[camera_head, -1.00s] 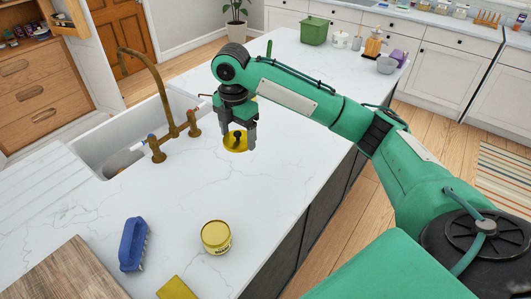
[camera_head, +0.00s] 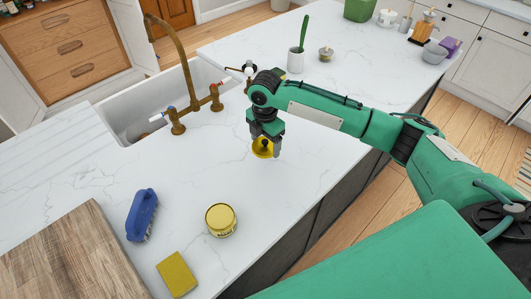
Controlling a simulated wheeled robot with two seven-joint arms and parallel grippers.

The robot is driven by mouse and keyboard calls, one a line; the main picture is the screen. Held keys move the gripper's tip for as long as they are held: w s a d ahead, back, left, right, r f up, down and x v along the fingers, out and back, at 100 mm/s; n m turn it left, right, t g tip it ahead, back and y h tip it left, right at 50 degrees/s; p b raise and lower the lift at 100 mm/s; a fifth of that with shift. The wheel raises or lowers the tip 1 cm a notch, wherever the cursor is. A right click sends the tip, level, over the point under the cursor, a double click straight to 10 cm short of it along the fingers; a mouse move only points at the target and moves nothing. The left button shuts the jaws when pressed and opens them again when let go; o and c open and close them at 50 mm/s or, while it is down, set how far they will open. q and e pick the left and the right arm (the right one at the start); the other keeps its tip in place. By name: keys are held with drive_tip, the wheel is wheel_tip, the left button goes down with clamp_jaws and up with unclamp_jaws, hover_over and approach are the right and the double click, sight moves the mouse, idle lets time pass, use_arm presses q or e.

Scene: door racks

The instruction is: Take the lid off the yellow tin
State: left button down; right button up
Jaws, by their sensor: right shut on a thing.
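The yellow tin (camera_head: 221,220) stands upright on the white counter in the lower middle of the head view. Its top shows a pale yellow surface with no lid on it. The yellow lid (camera_head: 263,149), a round disc with a dark knob, is in my right gripper (camera_head: 264,146), behind and to the right of the tin. The gripper points down and is shut on the lid's knob. I cannot tell whether the lid touches the counter. My left gripper is not in view.
A blue brush (camera_head: 142,214), a yellow sponge (camera_head: 177,274) and a wooden board (camera_head: 72,262) lie near the tin. A sink (camera_head: 130,125) with a brass tap (camera_head: 183,70) is at the left. Farther back stand a white cup (camera_head: 295,61) and a small lidded pot (camera_head: 326,54).

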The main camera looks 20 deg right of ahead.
sight(265, 164)
wheel_tip(265, 164, down, 4)
drive_tip(key=shift+a+r+p, duration=0.1)
drive_tip(key=shift+p, duration=0.2)
wheel_tip(265, 164, down, 3)
drive_tip(key=shift+f+p, duration=0.2)
drive_tip(key=shift+p, duration=0.3)
drive_tip(key=shift+f, duration=0.2)
drive_tip(key=shift+f, duration=0.1)
drive_tip(key=o, duration=1)
drive_tip(key=shift+c, duration=0.2)
